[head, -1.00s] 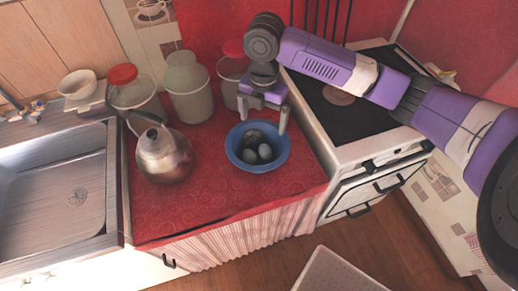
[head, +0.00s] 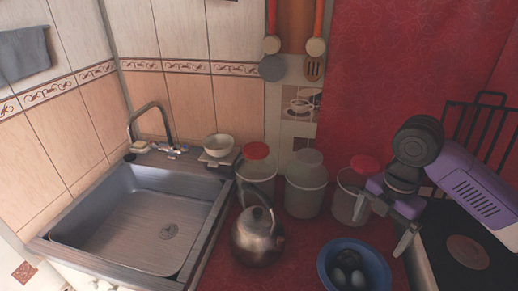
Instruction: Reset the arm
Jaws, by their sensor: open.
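My gripper (head: 384,224) is in the right part of the head view. Its two fingers are spread apart with nothing between them. It hangs over the red counter (head: 290,275), behind and above a blue bowl (head: 327,252). The bowl holds several egg-like objects (head: 347,275) and is cut off by the bottom edge of the view. My purple and white arm reaches in from the right edge, over the stove (head: 428,232).
A metal kettle (head: 257,240) stands left of the bowl. Three jars (head: 257,172), (head: 305,185), (head: 352,190) stand along the back; the right one is close to my gripper. A sink (head: 150,225) is at left, with a small white bowl (head: 218,146) behind it.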

